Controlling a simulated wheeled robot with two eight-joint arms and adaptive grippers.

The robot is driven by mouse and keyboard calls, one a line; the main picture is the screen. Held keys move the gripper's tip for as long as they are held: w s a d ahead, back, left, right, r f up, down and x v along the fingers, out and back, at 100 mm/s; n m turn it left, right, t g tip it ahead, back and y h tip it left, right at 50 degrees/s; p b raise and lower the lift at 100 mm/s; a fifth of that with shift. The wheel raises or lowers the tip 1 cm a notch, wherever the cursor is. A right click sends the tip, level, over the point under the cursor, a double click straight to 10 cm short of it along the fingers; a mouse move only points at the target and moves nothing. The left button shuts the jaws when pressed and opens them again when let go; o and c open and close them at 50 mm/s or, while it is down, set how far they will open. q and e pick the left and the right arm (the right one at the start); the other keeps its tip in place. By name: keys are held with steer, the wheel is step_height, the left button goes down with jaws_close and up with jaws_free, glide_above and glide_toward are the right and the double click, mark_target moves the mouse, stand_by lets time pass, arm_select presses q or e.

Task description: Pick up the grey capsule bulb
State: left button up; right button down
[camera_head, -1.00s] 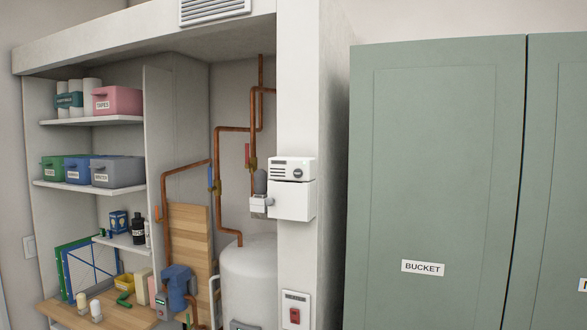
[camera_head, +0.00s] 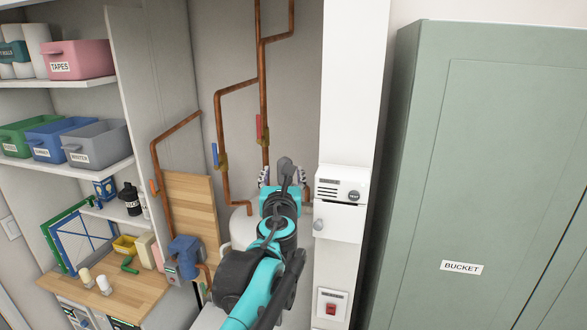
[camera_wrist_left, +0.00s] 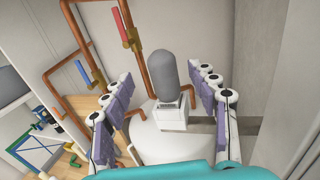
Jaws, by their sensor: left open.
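The grey capsule bulb (camera_wrist_left: 163,72) stands upright in the left wrist view, on a small white box-shaped fitting (camera_wrist_left: 170,112). My left gripper (camera_wrist_left: 161,80) is open and empty, with its purple-padded fingers to the left and right of the bulb. Clear space shows between the bulb and each finger in that view. In the head view my left gripper (camera_head: 282,177) is at the copper pipes, beside the white control box (camera_head: 342,205). My right gripper is out of view.
Copper pipes (camera_head: 262,90) with red and blue valve handles run behind and left of the gripper. A white tank (camera_wrist_left: 160,142) is below the fitting. A white pillar (camera_head: 350,90) and a green cabinet (camera_head: 490,150) stand on the right. Shelves and a wooden worktop (camera_head: 130,290) are left.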

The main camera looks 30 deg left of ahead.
arm_select(q)
steer(key=p+x, duration=0.1)
steer(key=x, duration=0.5)
steer(key=shift+w, duration=0.25)
steer(key=shift+s, duration=0.1)
steer(key=shift+c, duration=0.3)
steer(key=c, duration=1.2)
